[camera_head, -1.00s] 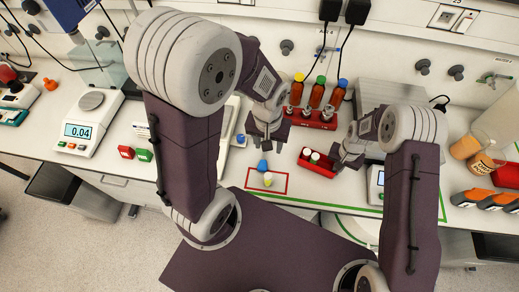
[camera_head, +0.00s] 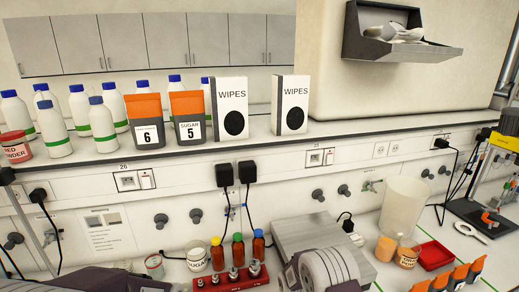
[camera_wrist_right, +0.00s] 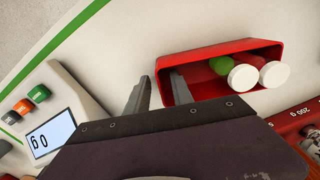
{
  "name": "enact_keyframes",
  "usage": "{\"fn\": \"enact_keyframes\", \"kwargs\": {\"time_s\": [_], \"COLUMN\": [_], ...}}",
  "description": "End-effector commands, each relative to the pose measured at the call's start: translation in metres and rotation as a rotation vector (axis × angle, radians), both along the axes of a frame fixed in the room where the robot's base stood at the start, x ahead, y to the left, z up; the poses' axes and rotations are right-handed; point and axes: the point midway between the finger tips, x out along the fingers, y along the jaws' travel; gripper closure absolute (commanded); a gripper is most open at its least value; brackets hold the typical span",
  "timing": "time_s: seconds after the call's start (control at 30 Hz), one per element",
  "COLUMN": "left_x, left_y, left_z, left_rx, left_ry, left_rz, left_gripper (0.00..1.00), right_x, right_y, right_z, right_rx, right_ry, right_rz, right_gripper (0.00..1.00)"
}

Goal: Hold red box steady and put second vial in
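The red box (camera_wrist_right: 205,57) is in the right wrist view, open toward the camera. Two vials with white caps are in it: one with green contents (camera_wrist_right: 220,65), the other with a reddish body (camera_wrist_right: 262,58). My right gripper (camera_wrist_right: 161,82) is at the box's left end wall, one finger outside and one overlapping the inside. A gap shows beside the wall, so the fingers look open; contact is hard to tell. The head view does not show the red box or either gripper; only arm parts show along its bottom edge.
A scale with a lit display (camera_wrist_right: 52,138) lies left of the gripper in the wrist view. A red rack of metal weights (camera_head: 232,282) and capped bottles (camera_head: 238,252) stand on the bench. The shelf above holds WIPES boxes (camera_head: 229,107), pouches (camera_head: 187,117) and white bottles.

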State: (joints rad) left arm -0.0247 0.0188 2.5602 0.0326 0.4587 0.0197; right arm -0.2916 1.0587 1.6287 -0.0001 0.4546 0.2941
Motion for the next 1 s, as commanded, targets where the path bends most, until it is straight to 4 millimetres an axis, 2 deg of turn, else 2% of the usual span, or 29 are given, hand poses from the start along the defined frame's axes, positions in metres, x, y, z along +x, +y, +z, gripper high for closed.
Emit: {"fn": "enact_keyframes", "kwargs": {"time_s": [0.43,0.6,0.73,0.8,0.87,0.93,1.0], "left_x": [0.0,0.0,0.0,0.0,0.0,0.0,0.0], "left_y": [0.0,0.0,0.0,0.0,0.0,0.0,0.0], "left_z": [0.0,0.0,-0.002,-0.013,-0.028,-0.047,-0.066], "left_rx": [0.0,0.0,0.0,0.0,0.0,0.0,0.0], "left_ry": [0.0,0.0,0.0,0.0,0.0,0.0,0.0], "left_rz": [0.0,0.0,0.0,0.0,0.0,0.0,0.0], "left_gripper": [0.52,0.52,0.52,0.52,0.52,0.52,0.52], "right_x": [0.001,0.0,0.0,0.009,0.019,0.01,-0.016], "right_y": [0.0,0.0,-0.001,-0.008,-0.02,-0.042,-0.067], "right_z": [0.099,0.116,0.116,0.115,0.126,0.136,0.14], "right_rx": [0.002,0.001,0.0,0.008,0.021,0.029,0.033], "right_ry": [-0.005,-0.002,0.0,-0.026,-0.078,-0.111,-0.133], "right_rz": [0.0,0.0,-0.002,-0.024,-0.057,-0.108,-0.151], "right_gripper": [0.72,0.72,0.72,0.72,0.72,0.72,0.72]}}
